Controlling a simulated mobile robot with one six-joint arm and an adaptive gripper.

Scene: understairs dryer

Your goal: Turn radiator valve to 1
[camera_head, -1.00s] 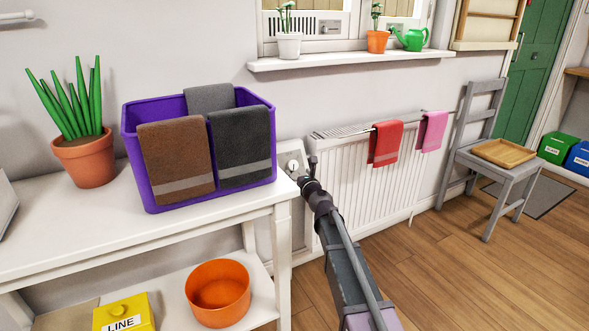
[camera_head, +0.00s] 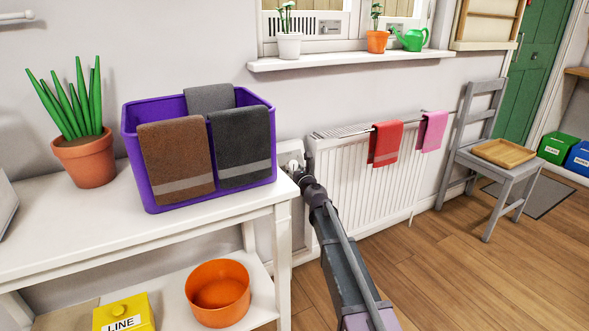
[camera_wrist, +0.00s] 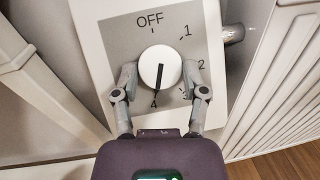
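The radiator valve is a round white knob (camera_wrist: 160,67) on a grey dial plate (camera_wrist: 120,42), seen in the wrist view. The dial reads OFF at the top, then 1, 2, 3 clockwise down the right side and 4 at the bottom. The knob's dark pointer line points down at 4. My gripper (camera_wrist: 159,72) is open, one finger at each side of the knob; whether either touches it is unclear. In the head view my gripper (camera_head: 296,172) is at the valve, beside the left end of the white radiator (camera_head: 350,190), and largely hides the knob.
A white table (camera_head: 90,240) stands close left of my arm, with a purple basket (camera_head: 160,200) of towels on it. Red (camera_head: 384,143) and pink (camera_head: 432,132) towels hang over the radiator. A grey chair (camera_head: 500,175) stands right. The floor between is clear.

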